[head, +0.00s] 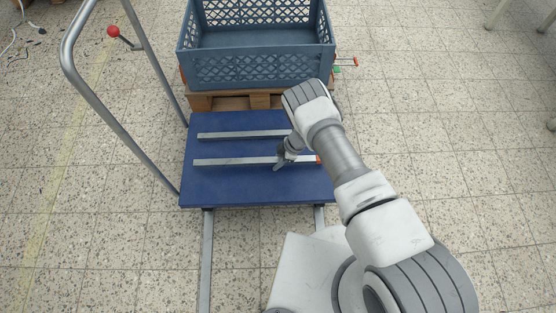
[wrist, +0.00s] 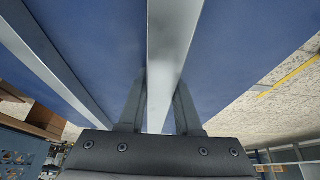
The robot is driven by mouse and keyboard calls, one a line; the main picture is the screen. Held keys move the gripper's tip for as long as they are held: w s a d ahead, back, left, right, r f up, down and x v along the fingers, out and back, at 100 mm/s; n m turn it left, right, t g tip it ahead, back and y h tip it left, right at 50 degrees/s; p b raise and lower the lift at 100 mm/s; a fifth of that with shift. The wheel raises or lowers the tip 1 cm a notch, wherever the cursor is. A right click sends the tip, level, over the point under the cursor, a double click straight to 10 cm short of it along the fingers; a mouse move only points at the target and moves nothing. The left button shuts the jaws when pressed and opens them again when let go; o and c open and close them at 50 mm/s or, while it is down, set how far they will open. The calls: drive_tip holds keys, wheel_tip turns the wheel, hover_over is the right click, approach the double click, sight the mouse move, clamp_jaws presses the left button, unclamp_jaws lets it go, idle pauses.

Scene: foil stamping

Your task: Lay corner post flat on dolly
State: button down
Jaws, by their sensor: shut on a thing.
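The dolly (head: 230,186) has a flat blue deck and a tall grey tube handle (head: 102,117) on its left. A long grey corner post (head: 232,161) with a red end at right lies lengthwise across the deck, level and looking flat on it. My gripper (head: 281,164) is above the deck, shut on this post toward its red end. In the wrist view the post (wrist: 170,50) runs between the two fingers (wrist: 160,98). A second grey post (head: 230,135) lies roughly parallel behind it, apart from it; it shows at left in the wrist view (wrist: 58,68). Any small gap under the held post cannot be told.
A blue-grey crate (head: 258,71) stands on a wooden pallet (head: 235,102) just behind the dolly. A red ball knob (head: 113,31) sits near the handle. Two grey bars (head: 206,255) extend below the deck's front edge. The tiled floor (head: 460,125) at right is mostly clear.

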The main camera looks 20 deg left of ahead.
drive_tip(key=f, duration=0.3)
drive_tip(key=shift+s+a+f, duration=0.1)
drive_tip(key=shift+s+f, duration=0.15)
drive_tip(key=shift+f, duration=0.15)
drive_tip(key=c, duration=0.6)
unclamp_jaws()
drive_tip(key=o, duration=0.4)
drive_tip(key=shift+s+f, duration=0.1)
drive_tip(key=w+a+p+v, duration=0.1)
drive_tip(key=p+v, duration=0.7)
drive_tip(key=v, duration=1.3)
drive_tip(key=shift+w+a+r+t, duration=0.3)
drive_tip(key=shift+w+a+r, duration=0.05)
drive_tip(key=shift+a+r, duration=0.2)
